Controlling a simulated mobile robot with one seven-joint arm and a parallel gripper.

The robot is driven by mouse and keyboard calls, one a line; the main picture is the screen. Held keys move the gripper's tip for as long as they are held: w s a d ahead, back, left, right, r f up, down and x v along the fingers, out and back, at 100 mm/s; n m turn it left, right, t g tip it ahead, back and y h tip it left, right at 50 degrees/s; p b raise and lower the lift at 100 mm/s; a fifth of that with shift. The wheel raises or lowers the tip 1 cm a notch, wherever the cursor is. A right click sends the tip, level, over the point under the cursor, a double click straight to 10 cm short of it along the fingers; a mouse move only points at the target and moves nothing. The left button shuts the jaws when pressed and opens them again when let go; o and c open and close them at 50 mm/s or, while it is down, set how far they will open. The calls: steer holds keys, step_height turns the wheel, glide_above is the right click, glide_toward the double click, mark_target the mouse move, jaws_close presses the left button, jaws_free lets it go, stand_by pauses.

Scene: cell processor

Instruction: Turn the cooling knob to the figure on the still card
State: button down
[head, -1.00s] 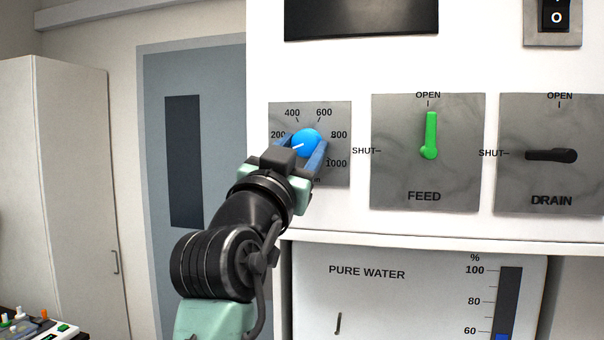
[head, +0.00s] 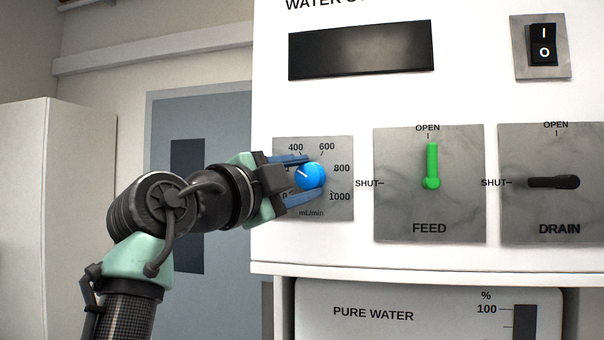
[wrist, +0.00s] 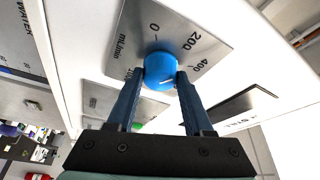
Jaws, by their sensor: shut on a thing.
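The cooling knob (head: 314,180) is a blue round knob with a white pointer line, on a grey mL/min dial plate (head: 345,150) marked from 0 to 1000. My gripper (head: 312,174) is shut on the knob, one blue finger above it and one below, coming from the left. In the head view the pointer slants up-left, and my gripper hides the 200 mark. The wrist view also shows the knob (wrist: 160,66) between the fingertips, near the 0, 200 and 400 marks. The pointer looks to lie between 200 and 400; the exact reading is unclear. No still card is visible.
Right of the dial are the FEED plate with a green lever (head: 432,165) upright at OPEN and the DRAIN plate with a black lever (head: 553,182) lying toward SHUT. Above are a dark display (head: 361,49) and a rocker switch (head: 543,44). A PURE WATER panel (head: 375,325) stands below.

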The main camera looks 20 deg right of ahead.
steer(key=m+p, duration=0.1)
steer(key=m+g+y+p, duration=0.1)
steer(key=m, duration=0.1)
steer(key=shift+r, duration=0.3)
steer(key=shift+m+g+y+p, duration=0.35)
steer(key=shift+m+p, duration=0.25)
steer(key=shift+m, duration=0.8)
steer(key=shift+c, duration=1.5)
jaws_free()
steer(key=shift+f, duration=0.1)
steer(key=b+v, duration=0.5)
steer(key=v, duration=0.8)
